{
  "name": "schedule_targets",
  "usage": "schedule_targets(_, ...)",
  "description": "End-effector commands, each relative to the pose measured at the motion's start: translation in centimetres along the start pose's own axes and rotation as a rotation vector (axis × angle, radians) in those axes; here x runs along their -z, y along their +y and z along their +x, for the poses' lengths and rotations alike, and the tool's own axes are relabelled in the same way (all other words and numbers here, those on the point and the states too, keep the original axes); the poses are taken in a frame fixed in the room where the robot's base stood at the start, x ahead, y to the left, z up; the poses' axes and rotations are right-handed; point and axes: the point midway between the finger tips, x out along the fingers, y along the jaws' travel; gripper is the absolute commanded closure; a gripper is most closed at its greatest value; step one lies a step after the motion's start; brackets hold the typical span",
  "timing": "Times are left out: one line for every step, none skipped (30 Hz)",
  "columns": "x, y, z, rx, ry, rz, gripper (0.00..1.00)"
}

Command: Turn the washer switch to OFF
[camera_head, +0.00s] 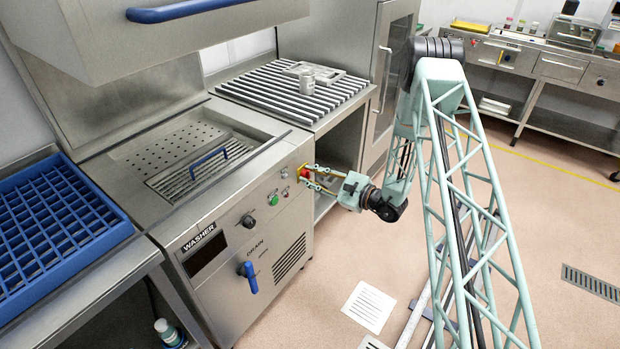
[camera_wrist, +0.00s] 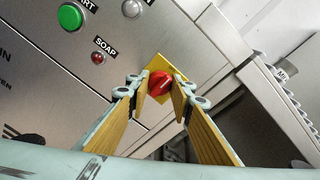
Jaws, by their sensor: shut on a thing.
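The washer (camera_head: 215,290) is the steel machine at the left, with a WASHER label (camera_head: 198,238) on its front panel. A red rotary switch (camera_wrist: 160,84) on a yellow plate (camera_wrist: 155,62) sits near the panel's right edge. Its white pointer line lies diagonally in the wrist view; any position lettering is hidden or too small to read. My gripper (camera_wrist: 159,88) is shut on the red switch, one finger on each side. In the head view my gripper (camera_head: 308,178) reaches the panel from the right and largely covers the switch (camera_head: 303,172).
A green START button (camera_wrist: 70,16) and a red SOAP lamp (camera_wrist: 99,57) are close to the switch. A black dial (camera_head: 248,221) and a blue DRAIN lever (camera_head: 249,276) are on the same panel. A slatted table (camera_head: 268,92) stands beyond the washer.

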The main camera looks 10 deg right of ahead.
Motion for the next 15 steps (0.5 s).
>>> schedule_targets(-0.01, -0.03, 0.01, 0.001, 0.0, -0.006, 0.9)
schedule_targets(-0.01, -0.04, 0.01, 0.002, 0.0, -0.01, 0.9)
schedule_targets(-0.03, -0.04, 0.01, 0.002, 0.0, -0.013, 0.9)
schedule_targets(-0.03, -0.04, 0.01, 0.002, 0.0, -0.015, 0.9)
schedule_targets(-0.04, -0.04, 0.0, 0.002, 0.0, -0.017, 0.9)
schedule_targets(-0.05, -0.05, 0.0, 0.002, 0.0, -0.018, 0.9)
schedule_targets(-0.05, -0.05, 0.0, 0.002, 0.0, -0.018, 0.9)
schedule_targets(-0.05, -0.05, 0.0, 0.002, 0.0, -0.018, 0.9)
schedule_targets(-0.05, -0.06, 0.0, 0.002, 0.0, -0.018, 0.9)
schedule_targets(-0.05, -0.06, 0.0, 0.002, 0.0, -0.018, 0.9)
schedule_targets(-0.05, -0.06, 0.0, 0.002, 0.0, -0.018, 0.9)
schedule_targets(-0.05, -0.06, 0.0, 0.002, 0.0, -0.018, 0.9)
schedule_targets(-0.05, -0.06, 0.0, 0.002, 0.0, -0.018, 0.9)
schedule_targets(-0.05, -0.06, 0.0, 0.002, 0.0, -0.018, 0.9)
schedule_targets(-0.05, -0.06, 0.01, 0.002, 0.0, -0.018, 0.78)
